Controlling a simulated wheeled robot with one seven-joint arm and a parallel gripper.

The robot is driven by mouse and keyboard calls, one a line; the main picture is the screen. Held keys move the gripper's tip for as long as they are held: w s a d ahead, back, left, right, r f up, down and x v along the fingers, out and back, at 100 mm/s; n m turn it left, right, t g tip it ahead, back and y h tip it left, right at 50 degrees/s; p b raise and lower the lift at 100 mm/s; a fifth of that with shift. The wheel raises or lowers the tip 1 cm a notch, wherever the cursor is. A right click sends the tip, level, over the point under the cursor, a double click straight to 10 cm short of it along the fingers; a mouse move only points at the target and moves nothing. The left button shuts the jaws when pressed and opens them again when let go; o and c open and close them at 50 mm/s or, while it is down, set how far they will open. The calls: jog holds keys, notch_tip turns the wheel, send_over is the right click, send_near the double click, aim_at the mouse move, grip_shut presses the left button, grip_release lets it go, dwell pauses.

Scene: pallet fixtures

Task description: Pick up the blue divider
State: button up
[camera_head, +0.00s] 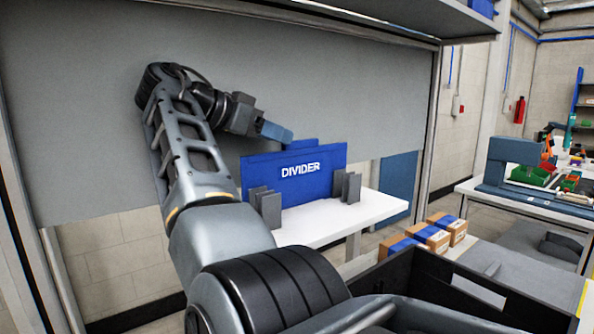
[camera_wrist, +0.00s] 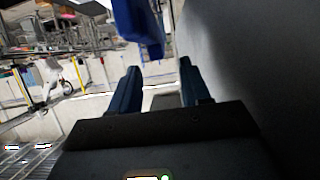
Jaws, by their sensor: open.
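The blue divider (camera_head: 310,185) is a flat upright panel with white lettering "DIVIDER". It stands between grey slotted holders (camera_head: 266,207) on a white table (camera_head: 322,219), with a raised blue tab along its top edge. My gripper (camera_head: 288,136) is above and beside the left part of the divider's top edge, its blue fingers pointing right towards the tab. In the wrist view my fingers (camera_wrist: 158,68) are apart with nothing between them. A blue part, which looks like the divider (camera_wrist: 138,25), shows just beyond the fingertips. Whether they touch is unclear.
A large grey panel (camera_head: 330,85) rises close behind my arm and the table. Several cardboard boxes with blue bands (camera_head: 429,235) lie right of the table, near a black bin (camera_head: 420,285). A workbench (camera_head: 525,200) stands at far right.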

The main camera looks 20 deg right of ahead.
jog(key=p+x, duration=0.1)
jog(key=x, duration=0.4)
jog(key=shift+r, duration=0.15)
jog(key=shift+s, duration=0.1)
grip_shut()
dwell(0.4)
